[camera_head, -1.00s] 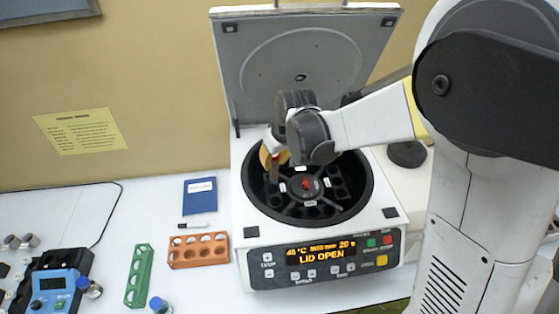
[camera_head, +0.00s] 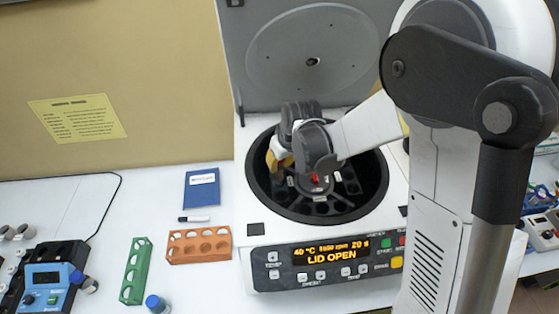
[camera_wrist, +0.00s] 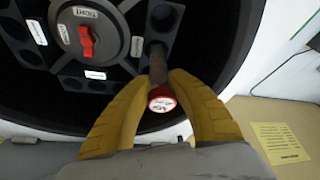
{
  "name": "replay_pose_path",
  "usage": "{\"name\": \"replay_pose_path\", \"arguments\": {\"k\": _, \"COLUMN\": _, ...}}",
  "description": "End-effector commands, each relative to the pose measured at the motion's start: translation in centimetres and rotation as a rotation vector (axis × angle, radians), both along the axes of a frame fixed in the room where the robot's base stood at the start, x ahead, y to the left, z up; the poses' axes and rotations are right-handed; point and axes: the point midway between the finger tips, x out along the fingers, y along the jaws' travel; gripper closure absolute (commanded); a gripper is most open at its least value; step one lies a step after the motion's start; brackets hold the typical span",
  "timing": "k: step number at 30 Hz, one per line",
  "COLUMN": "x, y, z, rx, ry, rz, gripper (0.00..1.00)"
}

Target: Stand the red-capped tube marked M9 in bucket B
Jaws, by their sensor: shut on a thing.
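My gripper (camera_wrist: 160,84) is shut on a tube with a red-rimmed cap (camera_wrist: 161,101); the cap has a white label whose text I cannot read surely. The tube's lower end points into a dark bucket (camera_wrist: 180,14) of the centrifuge rotor, at a hole. How far it is in, I cannot tell. The rotor has a red centre knob (camera_wrist: 86,41), which also shows in the head view (camera_head: 315,180). Bucket letters are not readable.
The centrifuge (camera_head: 255,232) has its lid (camera_head: 300,50) up behind my arm, and its display reads LID OPEN. Left of it are an orange rack (camera_head: 200,246), a green rack (camera_head: 135,271), a blue book (camera_head: 202,187) and a blue-capped bottle (camera_head: 157,303).

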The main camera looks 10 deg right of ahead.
Motion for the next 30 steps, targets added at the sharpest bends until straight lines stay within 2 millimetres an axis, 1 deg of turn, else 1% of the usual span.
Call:
{"name": "replay_pose_path", "arguments": {"k": 1, "x": 0.0, "y": 0.0, "z": -0.8, "rx": 0.0, "ry": 0.0, "rz": 0.0, "gripper": 1.0}}
{"name": "replay_pose_path", "arguments": {"k": 3, "x": 0.0, "y": 0.0, "z": -1.6, "rx": 0.0, "ry": 0.0, "rz": 0.0, "gripper": 1.0}}
{"name": "replay_pose_path", "arguments": {"k": 9, "x": 0.0, "y": 0.0, "z": -3.7, "rx": 0.0, "ry": 0.0, "rz": 0.0, "gripper": 1.0}}
{"name": "replay_pose_path", "arguments": {"k": 12, "x": 0.0, "y": 0.0, "z": -4.4, "rx": 0.0, "ry": 0.0, "rz": 0.0, "gripper": 1.0}}
{"name": "replay_pose_path", "arguments": {"k": 18, "x": 0.0, "y": 0.0, "z": -5.0, "rx": 0.0, "ry": 0.0, "rz": 0.0, "gripper": 1.0}}
{"name": "replay_pose_path", "arguments": {"k": 27, "x": 0.0, "y": 0.0, "z": -5.0, "rx": 0.0, "ry": 0.0, "rz": 0.0, "gripper": 1.0}}
{"name": "replay_pose_path", "arguments": {"k": 28, "x": 0.0, "y": 0.0, "z": -5.0, "rx": 0.0, "ry": 0.0, "rz": 0.0, "gripper": 0.72}}
{"name": "replay_pose_path", "arguments": {"k": 30, "x": 0.0, "y": 0.0, "z": -5.0, "rx": 0.0, "ry": 0.0, "rz": 0.0, "gripper": 0.54}}
